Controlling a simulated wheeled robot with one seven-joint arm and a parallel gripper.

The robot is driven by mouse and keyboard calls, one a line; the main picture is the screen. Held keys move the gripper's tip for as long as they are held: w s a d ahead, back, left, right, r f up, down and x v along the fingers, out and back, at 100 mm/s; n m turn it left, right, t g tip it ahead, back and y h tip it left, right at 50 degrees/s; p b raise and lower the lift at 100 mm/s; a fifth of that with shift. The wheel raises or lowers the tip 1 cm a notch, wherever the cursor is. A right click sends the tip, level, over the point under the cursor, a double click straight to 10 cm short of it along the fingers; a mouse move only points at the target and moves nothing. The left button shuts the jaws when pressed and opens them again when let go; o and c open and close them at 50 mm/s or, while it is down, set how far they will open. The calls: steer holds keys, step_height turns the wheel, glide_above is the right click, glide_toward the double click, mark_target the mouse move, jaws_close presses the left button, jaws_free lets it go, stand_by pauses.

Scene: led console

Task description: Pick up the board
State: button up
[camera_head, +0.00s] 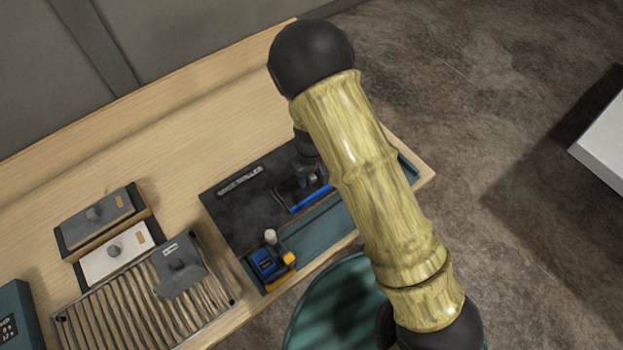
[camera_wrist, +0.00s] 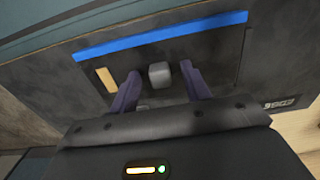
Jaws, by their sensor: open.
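A dark board (camera_wrist: 220,58) with a grey knob (camera_wrist: 159,74), a tan label and a bright blue strip lies in the console below my gripper. My gripper (camera_wrist: 160,82) is open, and its two fingers appear on either side of the knob in the wrist view. I cannot tell whether they touch it. In the head view my gripper (camera_head: 300,178) is over the dark console (camera_head: 238,214), beside the blue strip (camera_head: 311,199). My arm and gripper hide much of that board there.
A dark board (camera_head: 118,206) and a white board (camera_head: 98,262), both with knobs, lie left on the wooden table (camera_head: 180,140). A slatted rack (camera_head: 125,312) holds a grey piece (camera_head: 180,264). A blue-and-yellow device (camera_head: 268,262) sits at the console's front. Bare table lies behind.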

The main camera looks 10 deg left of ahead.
mark_target(312, 176)
stand_by(0.4)
jaws_close()
steer(key=shift+r, duration=0.15)
step_height(312, 176, up, 10)
steer(key=b, duration=0.2)
stand_by(0.3)
stand_by(0.4)
